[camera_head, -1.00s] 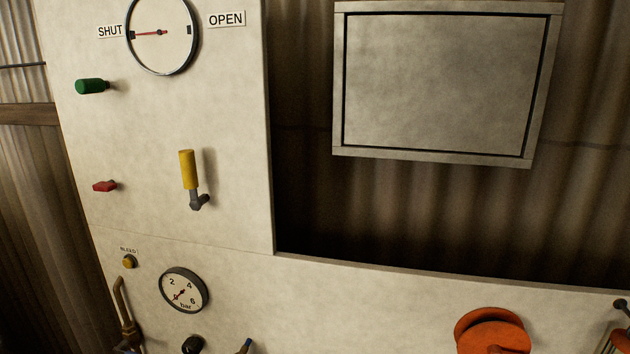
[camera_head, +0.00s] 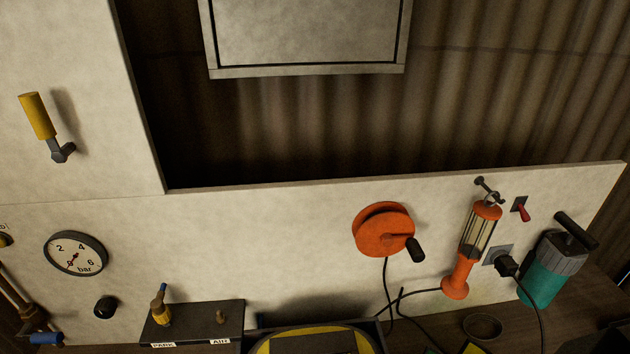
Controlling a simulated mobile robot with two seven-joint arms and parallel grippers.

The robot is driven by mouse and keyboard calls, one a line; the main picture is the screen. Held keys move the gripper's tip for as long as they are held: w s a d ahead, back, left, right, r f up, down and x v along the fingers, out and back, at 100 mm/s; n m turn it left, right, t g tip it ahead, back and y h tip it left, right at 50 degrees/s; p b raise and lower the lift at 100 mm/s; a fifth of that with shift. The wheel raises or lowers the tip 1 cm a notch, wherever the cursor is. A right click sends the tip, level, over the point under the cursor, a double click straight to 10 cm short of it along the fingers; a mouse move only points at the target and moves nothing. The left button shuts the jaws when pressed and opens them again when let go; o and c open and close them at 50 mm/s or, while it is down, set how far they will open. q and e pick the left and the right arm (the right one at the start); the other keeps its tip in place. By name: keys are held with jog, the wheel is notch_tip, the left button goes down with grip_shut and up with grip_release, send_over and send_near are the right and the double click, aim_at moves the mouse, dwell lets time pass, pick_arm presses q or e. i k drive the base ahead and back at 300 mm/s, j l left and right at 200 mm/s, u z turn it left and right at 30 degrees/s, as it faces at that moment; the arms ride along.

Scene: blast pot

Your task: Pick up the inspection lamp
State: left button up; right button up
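The inspection lamp (camera_head: 474,245) is orange with a clear caged tube. It hangs from a dark hook (camera_head: 488,190) on the pale panel at the right, its orange handle pointing down. A black cable runs left from near its lower end. Neither of my grippers shows in the view.
An orange reel (camera_head: 384,230) with a black handle is on the panel left of the lamp. A plug in a socket (camera_head: 502,262), a red switch (camera_head: 521,209) and a teal machine (camera_head: 551,270) are close on the lamp's right. A black box (camera_head: 205,325) stands lower left.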

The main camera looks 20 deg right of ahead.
aim_at(486, 215)
jog(key=z, duration=1.55)
jog(key=i+l+u, duration=0.15)
jog(key=l+u, duration=0.15)
jog(key=u, duration=0.15)
jog(key=i+l+u, duration=0.1)
jog(key=l+u, duration=1)
jog(key=u, duration=0.15)
jog(key=l+u, duration=0.45)
jog(key=k+j, duration=0.05)
